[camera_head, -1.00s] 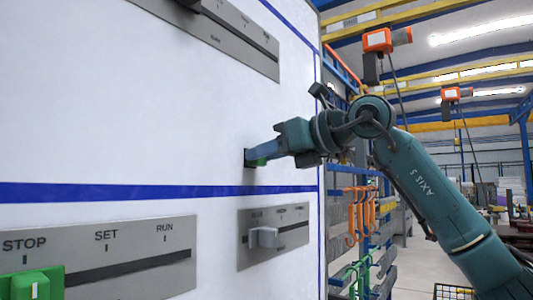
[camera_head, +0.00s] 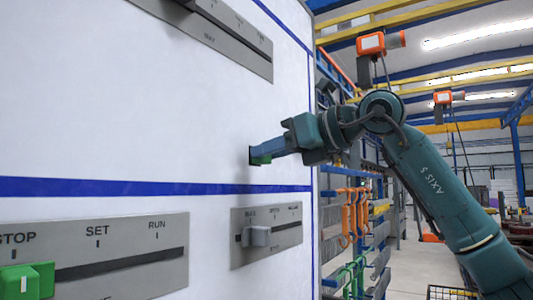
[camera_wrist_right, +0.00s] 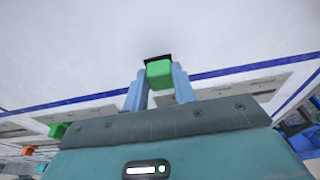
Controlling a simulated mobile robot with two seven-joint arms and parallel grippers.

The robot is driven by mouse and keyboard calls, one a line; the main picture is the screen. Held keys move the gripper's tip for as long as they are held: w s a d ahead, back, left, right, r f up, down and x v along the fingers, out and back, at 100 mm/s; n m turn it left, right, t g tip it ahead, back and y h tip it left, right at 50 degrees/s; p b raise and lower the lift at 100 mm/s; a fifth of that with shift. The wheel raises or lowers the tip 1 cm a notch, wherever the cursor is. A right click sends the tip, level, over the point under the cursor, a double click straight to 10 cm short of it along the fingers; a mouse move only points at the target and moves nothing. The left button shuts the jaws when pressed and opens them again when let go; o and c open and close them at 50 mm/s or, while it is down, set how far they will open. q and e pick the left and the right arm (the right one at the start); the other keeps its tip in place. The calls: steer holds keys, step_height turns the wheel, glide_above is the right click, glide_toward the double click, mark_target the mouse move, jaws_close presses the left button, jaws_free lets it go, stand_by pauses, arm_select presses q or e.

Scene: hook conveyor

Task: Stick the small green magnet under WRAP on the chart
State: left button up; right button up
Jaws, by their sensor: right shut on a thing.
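My right gripper (camera_head: 270,151) reaches in from the right and is shut on the small green magnet (camera_head: 261,160). The wrist view shows the magnet (camera_wrist_right: 159,70) between the two blue fingers (camera_wrist_right: 155,88), with its dark backing toward the white board. The magnet is at or very close to the board (camera_head: 150,120); I cannot tell whether it touches. It is above the blue stripe and below the upper grey slider panel (camera_head: 215,35). I cannot make out the word WRAP on the board. My left gripper is not in view.
A STOP/SET/RUN panel (camera_head: 120,235) with a green slider knob (camera_head: 28,281) is at lower left. A smaller panel (camera_head: 285,226) with a grey knob (camera_head: 259,236) sits below my gripper. Orange hooks (camera_head: 349,215) hang on a rack right of the board.

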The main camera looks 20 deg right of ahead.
mark_target(268, 156)
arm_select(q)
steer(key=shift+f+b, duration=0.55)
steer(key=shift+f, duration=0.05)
arm_select(e)
steer(key=shift+f+v, duration=0.25)
steer(key=shift+v, duration=0.85)
steer(key=shift+f+v, duration=0.2)
steer(key=shift+v, duration=0.85)
steer(key=shift+s, duration=0.1)
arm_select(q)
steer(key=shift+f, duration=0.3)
arm_select(e)
steer(key=f+v, duration=0.2)
steer(key=v, duration=0.9)
steer(key=s+f+v, duration=0.1)
steer(key=f+v, duration=0.2)
steer(key=v, duration=0.9)
steer(key=shift+s+d, duration=0.15)
steer(key=shift+d, duration=0.35)
